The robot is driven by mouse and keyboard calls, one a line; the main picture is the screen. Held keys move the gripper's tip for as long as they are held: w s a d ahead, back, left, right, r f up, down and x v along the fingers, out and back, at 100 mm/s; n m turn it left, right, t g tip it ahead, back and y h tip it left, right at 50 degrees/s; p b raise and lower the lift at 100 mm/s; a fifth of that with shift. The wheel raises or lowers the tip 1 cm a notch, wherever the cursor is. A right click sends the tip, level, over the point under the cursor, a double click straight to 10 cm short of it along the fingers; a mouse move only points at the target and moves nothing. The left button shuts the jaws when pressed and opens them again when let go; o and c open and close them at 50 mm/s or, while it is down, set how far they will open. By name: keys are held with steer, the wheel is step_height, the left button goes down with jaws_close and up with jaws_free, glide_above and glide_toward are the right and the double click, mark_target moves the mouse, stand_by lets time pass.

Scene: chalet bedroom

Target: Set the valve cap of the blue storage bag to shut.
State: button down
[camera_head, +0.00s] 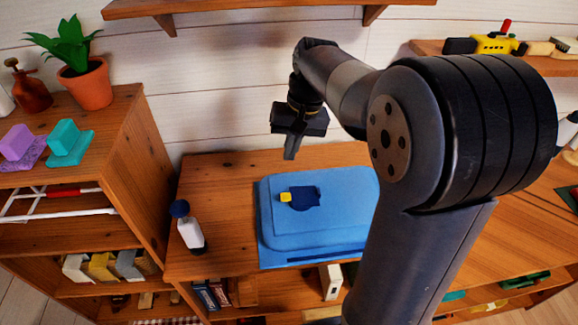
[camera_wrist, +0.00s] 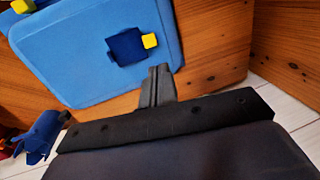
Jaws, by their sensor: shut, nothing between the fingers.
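The blue storage bag (camera_head: 340,238) lies flat on the wooden top in the head view, partly hidden by my arm. It also shows in the wrist view (camera_wrist: 85,75). On it is a dark blue valve cap (camera_head: 305,198) with a yellow tab (camera_head: 285,197) at its left edge. In the wrist view the cap (camera_wrist: 124,47) has the yellow tab (camera_wrist: 149,41) on its right. I cannot tell whether the cap is open or shut. My gripper (camera_head: 290,154) is shut and empty, apart from the cap, above and behind the bag. Its fingertips also show in the wrist view (camera_wrist: 160,70).
A white bottle with a dark blue cap (camera_head: 189,228) stands left of the bag. A taller shelf unit (camera_head: 125,140) with a potted plant (camera_head: 85,80) rises further left. A wall shelf (camera_head: 250,8) hangs above. The wooden top between bottle and bag is clear.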

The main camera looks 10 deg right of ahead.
mark_target(284, 197)
steer(key=h+b, duration=0.1)
steer(key=b, duration=0.6)
steer(key=shift+a+r, duration=0.15)
steer(key=shift+r, duration=0.05)
steer(key=shift+s+b, duration=0.1)
steer(key=shift+b, duration=0.2)
steer(key=f, duration=0.9)
steer(key=a+f, duration=0.1)
steer(key=f, duration=0.3)
steer(key=shift+f, duration=0.25)
steer(key=shift+a+f, duration=0.1)
